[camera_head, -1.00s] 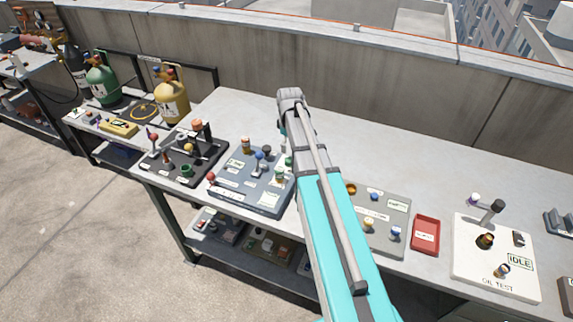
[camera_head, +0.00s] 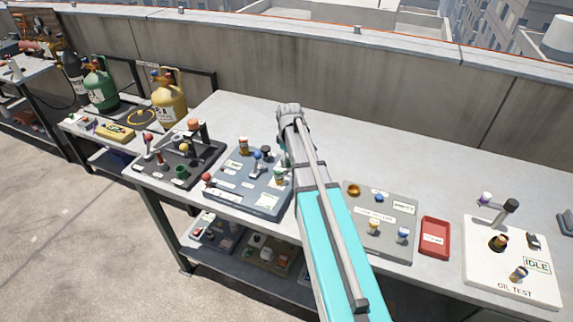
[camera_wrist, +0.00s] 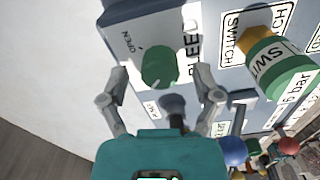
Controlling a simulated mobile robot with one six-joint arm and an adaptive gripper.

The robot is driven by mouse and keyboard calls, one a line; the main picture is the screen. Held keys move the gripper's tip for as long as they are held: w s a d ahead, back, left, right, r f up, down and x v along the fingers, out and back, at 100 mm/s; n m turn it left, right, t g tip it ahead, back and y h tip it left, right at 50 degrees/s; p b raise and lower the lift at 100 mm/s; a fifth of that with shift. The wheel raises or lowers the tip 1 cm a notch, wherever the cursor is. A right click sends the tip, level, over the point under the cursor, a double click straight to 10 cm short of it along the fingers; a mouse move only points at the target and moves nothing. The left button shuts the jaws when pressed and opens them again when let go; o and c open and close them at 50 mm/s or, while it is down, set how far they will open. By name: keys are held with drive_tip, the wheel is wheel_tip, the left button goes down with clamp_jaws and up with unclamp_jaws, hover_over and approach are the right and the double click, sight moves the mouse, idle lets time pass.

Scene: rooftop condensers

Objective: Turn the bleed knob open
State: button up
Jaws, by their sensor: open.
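The bleed knob (camera_wrist: 160,66) is a round dark green knob on a blue-grey panel (camera_wrist: 130,12) in the wrist view. The panel beside it carries the words "OPEN" and "BLEED". My gripper (camera_wrist: 162,85) is open, with one finger on each side of the knob's near edge in the picture. I cannot tell whether either finger touches it. In the head view the panel (camera_head: 222,198) lies on the bench, and my arm hides the knob and most of the gripper.
A green and yellow cylinder marked "SWITCH" (camera_wrist: 275,70) stands right of the knob. A blue ball (camera_wrist: 232,151) and a red ball (camera_wrist: 289,146) are at lower right. Another grey panel (camera_head: 385,250), a red tray (camera_head: 434,238) and the white oil test board (camera_head: 480,262) lie farther right. The bench's back is clear.

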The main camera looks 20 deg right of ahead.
drive_tip(key=shift+f, duration=0.2)
clamp_jaws()
drive_tip(key=shift+a, duration=0.2)
idle(0.4)
